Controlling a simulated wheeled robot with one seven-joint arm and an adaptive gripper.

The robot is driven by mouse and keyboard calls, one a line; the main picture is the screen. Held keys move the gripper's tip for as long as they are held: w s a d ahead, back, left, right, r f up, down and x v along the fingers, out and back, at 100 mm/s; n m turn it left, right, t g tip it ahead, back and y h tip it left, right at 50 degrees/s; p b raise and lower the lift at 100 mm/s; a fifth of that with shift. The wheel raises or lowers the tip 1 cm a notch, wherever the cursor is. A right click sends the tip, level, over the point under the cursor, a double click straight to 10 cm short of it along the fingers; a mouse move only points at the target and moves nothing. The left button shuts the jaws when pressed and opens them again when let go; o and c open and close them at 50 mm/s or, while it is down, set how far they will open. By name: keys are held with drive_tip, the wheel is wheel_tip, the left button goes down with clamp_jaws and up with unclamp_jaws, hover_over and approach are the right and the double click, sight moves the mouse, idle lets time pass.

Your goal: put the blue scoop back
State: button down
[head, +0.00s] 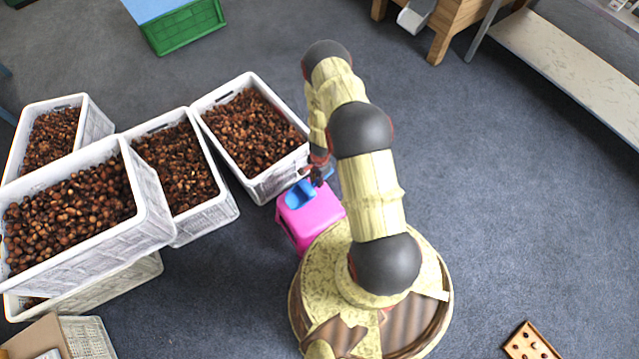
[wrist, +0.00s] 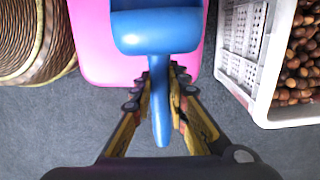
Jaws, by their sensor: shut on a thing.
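The blue scoop (head: 299,194) is over the top of a pink stool-like block (head: 312,218) in the head view. In the wrist view the scoop (wrist: 158,32) has its bowl over the pink surface (wrist: 92,45) and its handle pointing back toward me. My gripper (wrist: 160,85) is shut on the scoop's handle, with one finger on each side. In the head view my gripper (head: 318,174) is small and partly hidden by my arm. I cannot tell whether the scoop touches the pink top.
A white crate of chestnuts (head: 274,187) stands close behind the pink block, and it shows at the right in the wrist view (wrist: 262,100). Several more chestnut crates stand at the left. A green box (head: 185,30) is at the back. The carpet at right is mostly clear.

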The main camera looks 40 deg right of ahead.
drive_tip(key=shift+w+d+f, duration=0.3)
drive_tip(key=shift+d+f, duration=0.3)
drive_tip(key=shift+f, duration=0.3)
drive_tip(key=shift+d+f+b, duration=0.15)
drive_tip(key=shift+f+b, duration=0.95)
drive_tip(key=shift+f, duration=0.55)
drive_tip(key=shift+f, duration=0.2)
drive_tip(key=c, duration=1.7)
unclamp_jaws()
drive_tip(key=shift+c, duration=0.2)
drive_tip(key=shift+r, duration=0.2)
